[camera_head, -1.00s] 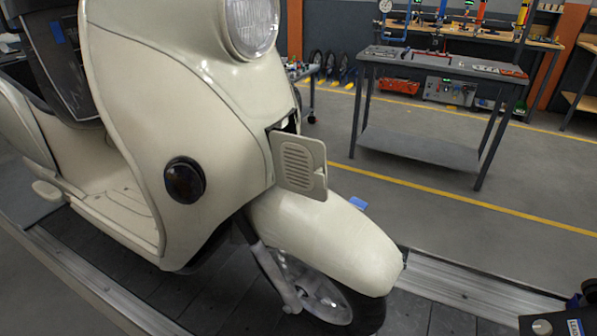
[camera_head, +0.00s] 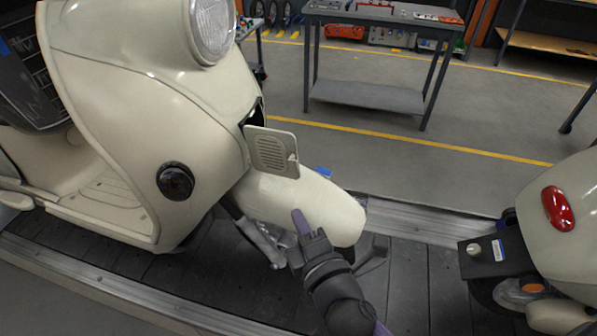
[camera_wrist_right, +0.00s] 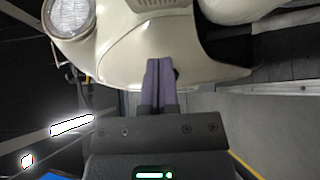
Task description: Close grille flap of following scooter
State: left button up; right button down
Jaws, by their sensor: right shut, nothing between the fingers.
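The following scooter (camera_head: 150,100) is cream coloured and stands on the slat conveyor. Its grille flap (camera_head: 272,150) is a slotted cream plate, swung open from the dark opening (camera_head: 252,118) in the front panel. My right gripper (camera_head: 302,222) is in front of the front fender (camera_head: 300,200), below the flap and apart from it. Its purple fingers are shut with nothing between them. In the right wrist view the shut fingers (camera_wrist_right: 158,82) point at the scooter's cream body, and a slotted part, probably the flap (camera_wrist_right: 155,4), is cut off at the top edge. My left gripper is not in view.
Another cream scooter's rear (camera_head: 575,215), with a red tail light, stands at the right on the conveyor. A grey workbench (camera_head: 375,95) is beyond the conveyor, across clear floor. Bare dark slats (camera_head: 425,270) lie between the two scooters.

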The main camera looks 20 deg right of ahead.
aim_at(294, 176)
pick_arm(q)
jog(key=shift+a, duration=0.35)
pick_arm(e)
jog(key=w, duration=0.3)
jog(key=w+d, duration=0.1)
jog(key=w, duration=0.3)
jog(key=w+d, duration=0.1)
jog(key=w, duration=0.2)
jog(key=shift+w+d+f, duration=0.15)
jog(key=shift+w+f, duration=0.1)
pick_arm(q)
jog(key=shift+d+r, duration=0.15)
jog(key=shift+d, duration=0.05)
pick_arm(e)
jog(key=shift+d, duration=0.1)
